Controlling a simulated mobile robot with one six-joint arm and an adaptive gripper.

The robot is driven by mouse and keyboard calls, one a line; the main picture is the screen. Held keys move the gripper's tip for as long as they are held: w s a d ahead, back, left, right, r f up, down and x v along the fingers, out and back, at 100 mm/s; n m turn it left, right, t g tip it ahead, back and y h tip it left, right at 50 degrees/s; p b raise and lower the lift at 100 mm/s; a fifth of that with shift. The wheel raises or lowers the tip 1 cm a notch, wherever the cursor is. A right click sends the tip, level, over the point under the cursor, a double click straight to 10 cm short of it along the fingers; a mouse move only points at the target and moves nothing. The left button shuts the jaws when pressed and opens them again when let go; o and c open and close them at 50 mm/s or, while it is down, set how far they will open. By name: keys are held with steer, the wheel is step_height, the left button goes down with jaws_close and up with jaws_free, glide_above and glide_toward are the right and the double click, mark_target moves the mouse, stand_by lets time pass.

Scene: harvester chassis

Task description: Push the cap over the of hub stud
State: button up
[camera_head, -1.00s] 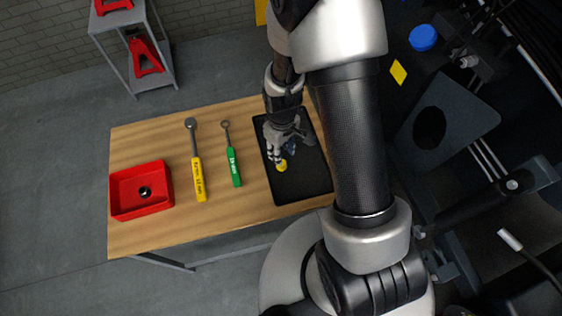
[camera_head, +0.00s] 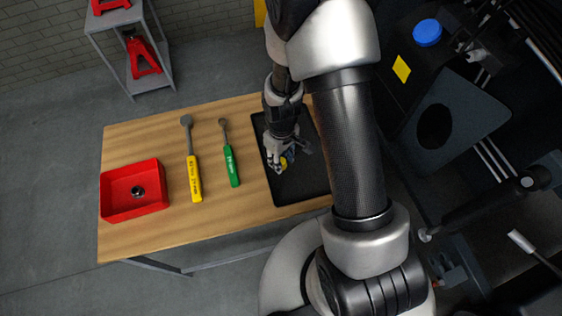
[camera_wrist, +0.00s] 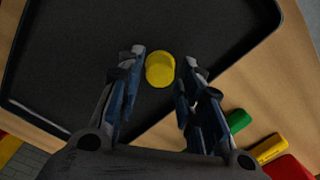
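The yellow cap (camera_head: 284,162) is on the black tray (camera_head: 302,186) on the wooden table. In the wrist view the round cap (camera_wrist: 160,70) lies between the two fingertips of my gripper (camera_wrist: 163,62), with a narrow dark gap on each side. My gripper (camera_head: 287,157) is open and low over the tray in the head view, partly covering the cap. Whether a finger touches the cap is hard to tell. I cannot make out the hub stud in either view; my arm hides part of the dark machinery at the right.
A green-handled wrench (camera_head: 231,165), a yellow-handled tool (camera_head: 194,177) and a red bin (camera_head: 133,206) with a small metal part (camera_head: 138,191) lie left of the tray. Dark chassis machinery with a plate (camera_head: 465,118) and a blue disc (camera_head: 427,33) stands at the right.

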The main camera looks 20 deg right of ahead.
steer(key=shift+c, duration=0.4)
steer(key=c, duration=0.5)
steer(key=shift+r+p, duration=2.3)
steer(key=shift+r, duration=0.7)
